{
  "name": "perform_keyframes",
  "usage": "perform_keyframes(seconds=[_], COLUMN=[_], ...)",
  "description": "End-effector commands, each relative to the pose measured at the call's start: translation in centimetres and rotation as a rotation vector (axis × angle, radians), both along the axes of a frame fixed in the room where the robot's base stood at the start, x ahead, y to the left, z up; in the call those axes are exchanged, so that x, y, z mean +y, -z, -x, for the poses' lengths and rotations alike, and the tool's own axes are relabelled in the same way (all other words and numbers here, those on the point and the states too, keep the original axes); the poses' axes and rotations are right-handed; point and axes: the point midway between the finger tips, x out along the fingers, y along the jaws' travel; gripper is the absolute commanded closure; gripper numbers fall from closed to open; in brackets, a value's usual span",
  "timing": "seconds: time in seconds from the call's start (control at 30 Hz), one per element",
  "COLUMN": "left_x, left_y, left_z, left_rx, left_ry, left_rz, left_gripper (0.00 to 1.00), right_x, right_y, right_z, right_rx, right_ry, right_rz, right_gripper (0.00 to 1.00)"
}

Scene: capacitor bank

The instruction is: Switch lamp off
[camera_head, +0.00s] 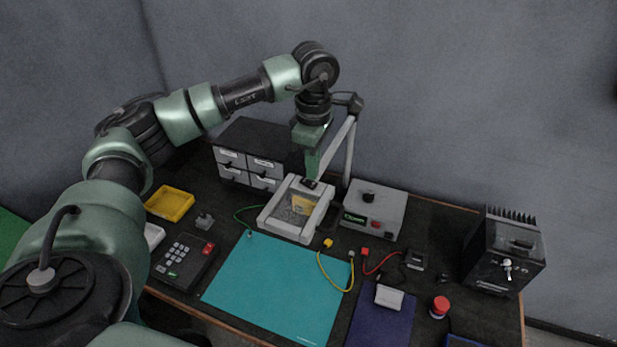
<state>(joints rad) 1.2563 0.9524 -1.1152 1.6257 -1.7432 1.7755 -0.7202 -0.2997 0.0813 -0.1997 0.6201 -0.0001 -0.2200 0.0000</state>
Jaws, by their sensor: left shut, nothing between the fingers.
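The lamp appears to be a jointed grey stand (349,150) with a pale rectangular framed head (275,222) at its lower end. A yellow thing shows through the head's window. A small dark part, perhaps its switch, sits at the head's far edge, partly hidden by my gripper. My left gripper (311,179) is shut and empty, pointing down with its tips at or just above that dark part. I cannot tell whether they touch, or whether the lamp is lit. My right gripper is not in view.
A drawer cabinet (248,162) stands behind left, a grey power box (374,213) right of the lamp head, and a black finned box (504,252) far right. A yellow tray (169,204) and keypad device (184,262) lie left. The teal mat (275,289) is mostly clear.

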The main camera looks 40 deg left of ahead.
Motion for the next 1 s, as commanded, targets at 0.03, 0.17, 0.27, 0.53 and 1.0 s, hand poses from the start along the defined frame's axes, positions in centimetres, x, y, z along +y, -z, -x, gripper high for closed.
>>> perform_keyframes(seconds=[0.03, 0.17, 0.27, 0.53, 1.0], left_x=[0.0, 0.0, 0.0, 0.0, 0.0], left_y=[-0.7, -1.8, -2.6, -4.6, -4.7], left_z=[0.0, -0.1, -0.1, 0.0, 0.0], left_rx=[-0.001, -0.002, -0.002, -0.002, -0.001], left_ry=[0.000, 0.000, 0.000, 0.000, 0.000], left_rz=[0.001, 0.001, 0.001, 0.001, 0.001], left_gripper=[1.00, 1.00, 1.00, 1.00, 1.00], right_x=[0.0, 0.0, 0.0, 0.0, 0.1], right_y=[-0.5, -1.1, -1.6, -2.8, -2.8], right_z=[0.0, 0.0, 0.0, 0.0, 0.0], right_rx=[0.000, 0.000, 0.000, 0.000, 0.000], right_ry=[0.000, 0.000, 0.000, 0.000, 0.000], right_rz=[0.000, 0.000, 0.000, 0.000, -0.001], right_gripper=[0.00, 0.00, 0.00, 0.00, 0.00])
